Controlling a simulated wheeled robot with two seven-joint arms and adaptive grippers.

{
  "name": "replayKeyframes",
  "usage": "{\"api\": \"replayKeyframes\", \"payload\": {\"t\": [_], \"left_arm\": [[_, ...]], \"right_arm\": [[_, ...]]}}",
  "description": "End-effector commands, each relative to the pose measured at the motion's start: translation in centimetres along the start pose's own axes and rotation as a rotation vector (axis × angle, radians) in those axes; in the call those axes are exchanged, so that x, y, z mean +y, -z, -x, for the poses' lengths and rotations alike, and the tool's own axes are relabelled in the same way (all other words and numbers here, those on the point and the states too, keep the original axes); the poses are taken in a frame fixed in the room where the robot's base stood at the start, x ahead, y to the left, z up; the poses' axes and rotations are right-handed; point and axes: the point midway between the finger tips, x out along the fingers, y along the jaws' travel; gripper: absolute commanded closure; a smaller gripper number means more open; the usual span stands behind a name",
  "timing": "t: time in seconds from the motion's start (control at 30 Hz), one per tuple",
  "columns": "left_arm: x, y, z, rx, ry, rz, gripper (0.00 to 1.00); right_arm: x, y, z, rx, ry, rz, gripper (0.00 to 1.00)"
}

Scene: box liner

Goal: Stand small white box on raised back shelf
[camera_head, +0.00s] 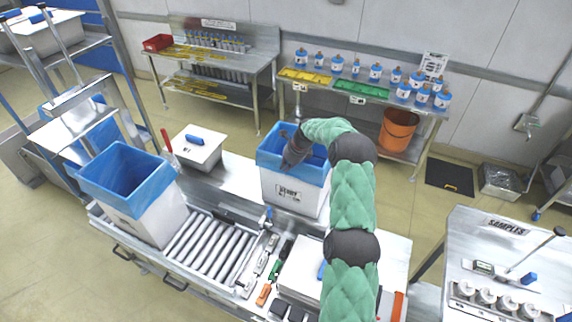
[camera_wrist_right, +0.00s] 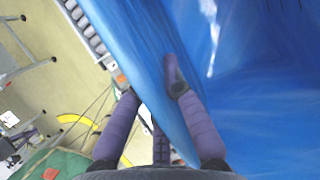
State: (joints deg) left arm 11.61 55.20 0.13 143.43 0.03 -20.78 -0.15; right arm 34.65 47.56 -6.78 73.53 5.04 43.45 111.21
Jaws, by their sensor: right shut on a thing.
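The small white box (camera_head: 287,194) has a blue liner folded over its rim and a printed label on its front. It is upright over the raised back shelf (camera_head: 232,181); I cannot tell whether its base touches the shelf. The arm hides part of the box's right side. My left gripper is not in view.
A larger blue-lined white box (camera_head: 155,218) stands at the left by the roller conveyor (camera_head: 210,245). A lidded white container (camera_head: 198,150) with a blue handle sits on the shelf's left part. Several tools lie right of the rollers, beside a white lidded box (camera_head: 302,268).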

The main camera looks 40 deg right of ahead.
Motion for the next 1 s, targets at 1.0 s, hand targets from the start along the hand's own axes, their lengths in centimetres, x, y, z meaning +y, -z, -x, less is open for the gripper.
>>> {"api": "replayKeyframes", "payload": {"t": [1.0], "left_arm": [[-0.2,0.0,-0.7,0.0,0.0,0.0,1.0]], "right_arm": [[-0.1,-0.1,2.4,-0.002,0.004,0.0,0.66]]}}
